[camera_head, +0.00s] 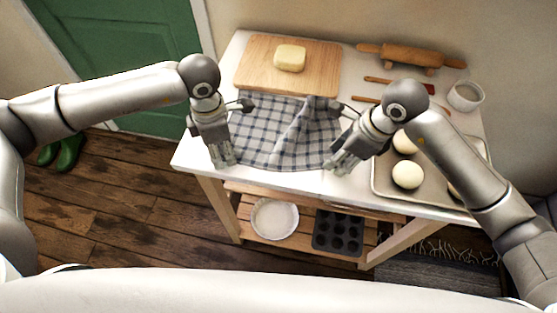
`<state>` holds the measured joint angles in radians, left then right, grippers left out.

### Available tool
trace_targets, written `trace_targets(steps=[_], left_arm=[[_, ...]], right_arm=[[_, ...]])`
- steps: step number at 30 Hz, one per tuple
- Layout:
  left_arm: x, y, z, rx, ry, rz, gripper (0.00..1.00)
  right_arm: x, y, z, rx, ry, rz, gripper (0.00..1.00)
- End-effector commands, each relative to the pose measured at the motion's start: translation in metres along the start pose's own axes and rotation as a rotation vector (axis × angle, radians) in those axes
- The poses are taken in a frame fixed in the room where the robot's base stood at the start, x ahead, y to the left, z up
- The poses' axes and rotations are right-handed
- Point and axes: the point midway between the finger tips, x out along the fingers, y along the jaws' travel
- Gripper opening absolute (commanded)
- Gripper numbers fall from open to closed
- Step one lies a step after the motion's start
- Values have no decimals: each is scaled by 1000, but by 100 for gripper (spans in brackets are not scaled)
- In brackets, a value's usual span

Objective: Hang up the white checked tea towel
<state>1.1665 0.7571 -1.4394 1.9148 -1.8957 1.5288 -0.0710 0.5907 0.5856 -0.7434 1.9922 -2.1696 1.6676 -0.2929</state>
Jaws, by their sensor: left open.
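The white checked tea towel (267,130), with dark blue lines, lies spread on the white-topped table. A raised, rumpled fold runs down its right part. My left gripper (237,133) is open at the towel's left edge, with its fingers apart. My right gripper (338,135) is at the towel's right edge, its fingers also apart. Its upper finger is close to the raised fold; I cannot tell whether it touches. No hook or rail for the towel can be made out in this view.
A wooden board (252,72) with butter (290,57) lies behind the towel. A pie dish (274,220) and muffin tin (338,233) sit on the lower shelf.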

Motion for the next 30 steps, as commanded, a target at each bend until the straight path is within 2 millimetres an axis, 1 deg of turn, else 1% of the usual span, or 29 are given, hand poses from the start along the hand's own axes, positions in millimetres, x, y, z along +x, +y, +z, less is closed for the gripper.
trace_targets(steps=[5, 23, 24, 30], left_arm=[[3, 0, 0, 0, 0, 0, 40], [4, 0, 0, 0, 1, -1, 1], [5, 0, 0, 0, 1, -1, 0], [5, -1, 0, 0, 2, -2, 0]], right_arm=[[3, 0, -1, 0, 0, 0, 40], [4, 0, -1, 1, 1, 0, 1], [4, 0, -1, 1, 1, 0, 0], [5, 0, -1, 1, 1, 0, 0]])
